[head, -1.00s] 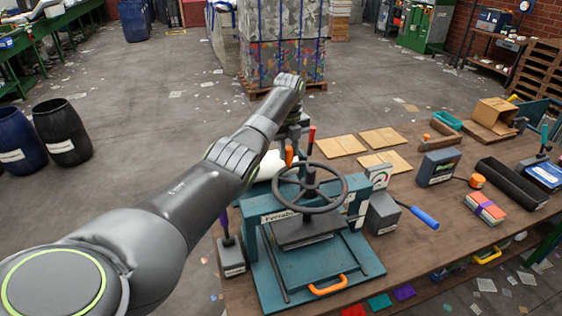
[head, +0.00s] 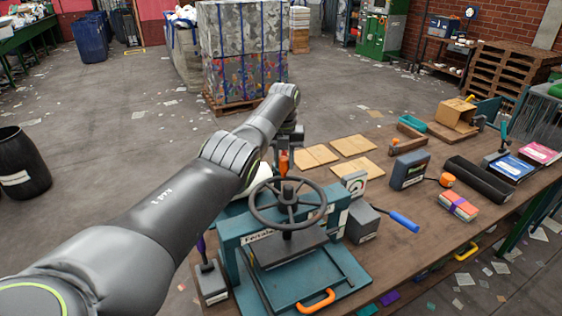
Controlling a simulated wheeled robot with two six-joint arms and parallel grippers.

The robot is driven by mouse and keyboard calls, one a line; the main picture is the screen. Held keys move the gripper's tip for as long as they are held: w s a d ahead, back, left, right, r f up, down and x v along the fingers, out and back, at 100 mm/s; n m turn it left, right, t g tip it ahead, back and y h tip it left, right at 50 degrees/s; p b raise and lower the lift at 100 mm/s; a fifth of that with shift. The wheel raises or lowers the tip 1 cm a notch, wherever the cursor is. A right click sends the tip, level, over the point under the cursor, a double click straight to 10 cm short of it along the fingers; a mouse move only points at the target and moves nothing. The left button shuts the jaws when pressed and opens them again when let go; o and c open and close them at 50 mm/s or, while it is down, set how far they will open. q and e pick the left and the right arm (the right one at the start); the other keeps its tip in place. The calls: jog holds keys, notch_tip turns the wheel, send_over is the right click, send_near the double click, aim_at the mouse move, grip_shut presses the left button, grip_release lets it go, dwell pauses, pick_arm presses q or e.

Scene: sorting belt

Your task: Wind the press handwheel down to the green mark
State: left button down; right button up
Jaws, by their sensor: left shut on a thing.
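The press (head: 244,262) is a teal frame with a dark handwheel (head: 256,212) on top, at the near left of the bench. My left arm reaches over from the left. My left gripper (head: 285,150) points down at the far side of the wheel rim, shut on the orange upright knob (head: 284,166) there; its fingertips are partly hidden. A dark platen (head: 290,250) hangs under the wheel, above the teal base. A small dial gauge (head: 355,184) stands at the right of the press; its green marking is too small to read. My right gripper is out of view.
An orange handle (head: 316,302) sticks out at the press front. A grey box with a blue handle (head: 404,222) lies to the right. Cardboard sheets (head: 353,145), a grey device (head: 410,170) and a black trough (head: 478,180) lie farther off. A small weighted stand (head: 211,284) is left of the press.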

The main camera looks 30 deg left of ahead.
pick_arm(q)
jog(key=shift+w+d+r+m, duration=0.2)
jog(key=shift+w+d+m, duration=0.1)
jog(key=shift+d, duration=0.15)
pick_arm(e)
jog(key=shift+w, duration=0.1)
pick_arm(q)
jog(key=c, duration=1.6)
grip_release()
jog(key=o, duration=0.5)
jog(key=shift+d, duration=0.2)
jog(key=shift+f, duration=0.1)
jog(key=shift+a, duration=0.2)
notch_tip(320, 180, up, 8)
jog(key=shift+d+r+b, duration=0.1)
jog(key=shift+b, duration=1.1)
notch_tip(320, 180, up, 9)
jog(key=p, duration=0.6)
jog(key=shift+r+p, duration=0.1)
jog(key=shift+p, duration=0.25)
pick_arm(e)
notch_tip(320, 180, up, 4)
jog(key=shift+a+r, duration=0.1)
